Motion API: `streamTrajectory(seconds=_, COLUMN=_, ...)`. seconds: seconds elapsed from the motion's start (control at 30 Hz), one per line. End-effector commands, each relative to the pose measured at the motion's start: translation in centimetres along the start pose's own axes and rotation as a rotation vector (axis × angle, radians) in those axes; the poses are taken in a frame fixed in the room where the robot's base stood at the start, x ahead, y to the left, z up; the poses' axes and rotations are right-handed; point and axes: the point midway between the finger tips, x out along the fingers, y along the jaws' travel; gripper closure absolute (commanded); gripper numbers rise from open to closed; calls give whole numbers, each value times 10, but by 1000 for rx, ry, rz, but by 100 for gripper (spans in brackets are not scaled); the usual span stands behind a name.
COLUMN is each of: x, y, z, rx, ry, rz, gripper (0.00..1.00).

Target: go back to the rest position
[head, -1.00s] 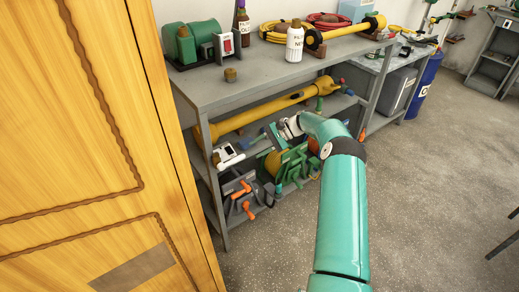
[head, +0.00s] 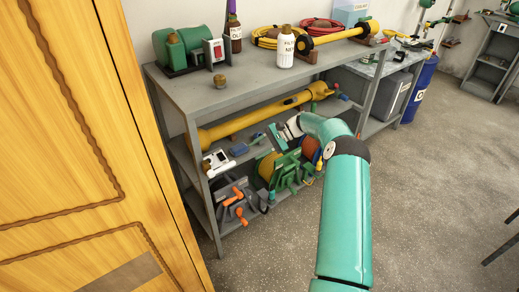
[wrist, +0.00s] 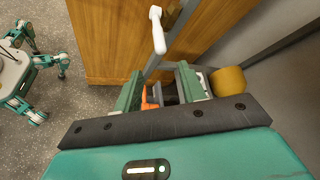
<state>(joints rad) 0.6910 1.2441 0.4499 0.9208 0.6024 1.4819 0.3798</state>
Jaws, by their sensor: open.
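My gripper (head: 274,138) is at the end of my teal arm, at the front of the shelving below the workbench top, just above a green machine (head: 288,172) on the lower shelf. In the wrist view its two green fingers (wrist: 160,90) stand apart, with a clear gap between them. Orange and dark things show beyond the gap; I see nothing gripped. The exact clearance to the shelf things cannot be told.
The grey workbench (head: 235,92) carries a green motor (head: 182,48) and a white bottle (head: 286,48). A wooden cabinet (head: 80,130) stands left. The floor (head: 430,180) at right is mostly clear.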

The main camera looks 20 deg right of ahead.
Motion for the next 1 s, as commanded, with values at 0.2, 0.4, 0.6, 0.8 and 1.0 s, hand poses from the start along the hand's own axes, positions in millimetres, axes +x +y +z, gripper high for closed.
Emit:
streamTrajectory(seconds=0.2, x=1, y=0, z=0, rx=0, ry=0, rz=0, gripper=59)
streamTrajectory(seconds=0.4, x=7, y=-15, z=24, rx=-44, ry=29, rz=60, gripper=59)
streamTrajectory(seconds=0.6, x=18, y=-40, z=87, rx=-158, ry=120, rz=219, gripper=59)
streamTrajectory(seconds=0.8, x=25, y=-52, z=155, rx=-284, ry=222, rz=371, gripper=59)
streamTrajectory(seconds=1.0, x=26, y=-50, z=222, rx=-410, ry=327, rz=503, gripper=59)
